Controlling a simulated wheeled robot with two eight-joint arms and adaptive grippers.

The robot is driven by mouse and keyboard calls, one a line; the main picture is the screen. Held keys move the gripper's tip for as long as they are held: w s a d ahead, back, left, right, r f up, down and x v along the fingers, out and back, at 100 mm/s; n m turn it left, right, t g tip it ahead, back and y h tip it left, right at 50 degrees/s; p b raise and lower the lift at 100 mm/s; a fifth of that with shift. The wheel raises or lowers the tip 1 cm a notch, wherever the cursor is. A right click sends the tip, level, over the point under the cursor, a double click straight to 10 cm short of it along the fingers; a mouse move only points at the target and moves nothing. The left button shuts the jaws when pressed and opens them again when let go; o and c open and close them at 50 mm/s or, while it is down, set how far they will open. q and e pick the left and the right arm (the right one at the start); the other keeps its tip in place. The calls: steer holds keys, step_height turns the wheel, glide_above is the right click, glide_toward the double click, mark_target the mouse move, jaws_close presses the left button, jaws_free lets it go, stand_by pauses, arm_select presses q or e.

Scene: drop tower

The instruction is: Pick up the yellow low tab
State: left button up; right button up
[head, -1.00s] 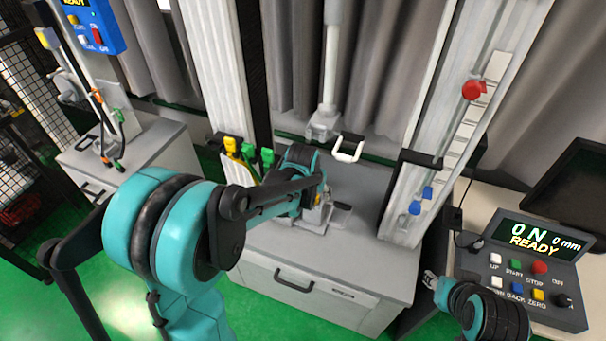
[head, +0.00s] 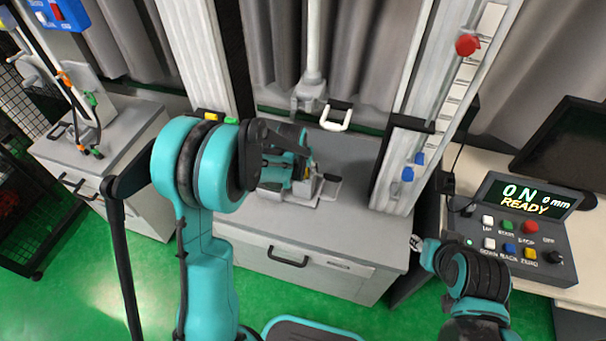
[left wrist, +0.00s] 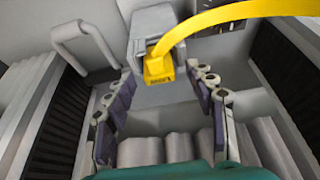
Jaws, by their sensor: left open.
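The yellow tab (left wrist: 158,70) is a small block with dark lettering, too small to read, in the left wrist view. A curved yellow strip (left wrist: 230,20) runs from it to the upper right. The tab sits against a grey block (left wrist: 165,25). My left gripper (left wrist: 160,74) is open, with its fingertips on either side of the tab and no clear contact visible.
A grey cabinet (head: 340,262) bears the fixture (head: 325,187). A white handle (head: 335,117) hangs above it. A column with red (head: 467,45) and blue knobs stands right. Yellow (head: 208,115) and green (head: 231,121) pieces show behind my left arm. A control panel (head: 525,235) reads READY.

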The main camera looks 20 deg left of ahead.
arm_select(q)
steer(key=shift+r, duration=0.1)
steer(key=c, duration=1)
steer(key=shift+c, duration=0.2)
steer(key=shift+r+p, duration=0.35)
steer(key=shift+r, duration=0.2)
steer(key=s+r+p, duration=0.2)
steer(key=s+p, duration=0.1)
steer(key=s, duration=1.5)
steer(key=shift+a+r, duration=0.2)
steer(key=shift+a, duration=0.1)
